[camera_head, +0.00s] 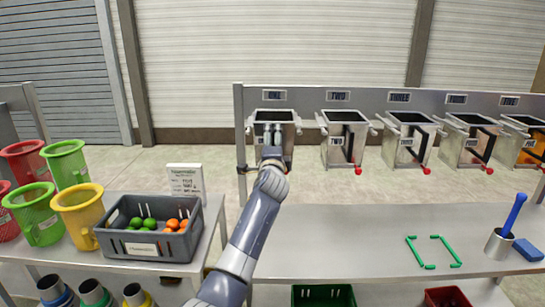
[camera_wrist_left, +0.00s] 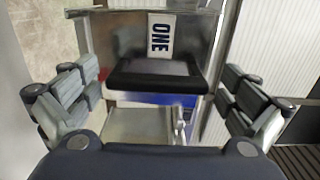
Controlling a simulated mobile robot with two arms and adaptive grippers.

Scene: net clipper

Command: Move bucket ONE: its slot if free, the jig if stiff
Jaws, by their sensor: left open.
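Bucket ONE (camera_head: 291,118) is a grey metal box hanging on the rack under its ONE plate (camera_head: 273,95), in the head view. My left gripper (camera_head: 273,133) is in front of it, and my wrist hides its lower part. In the left wrist view, the ONE label (camera_wrist_left: 160,36) shows on the metal face, above a black bar (camera_wrist_left: 150,76). My left gripper (camera_wrist_left: 158,80) is open, with a finger to each side of the bar. I cannot tell whether the fingers touch anything. My right gripper is out of view.
Buckets TWO (camera_head: 338,123), THREE (camera_head: 408,120) and others with red-knobbed levers hang to the right. Green marks (camera_head: 432,238) outline a spot on the bare bench (camera_head: 350,250). A cup with a blue tool (camera_head: 511,215) stands right. A crate of fruit (camera_head: 158,245) stands left.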

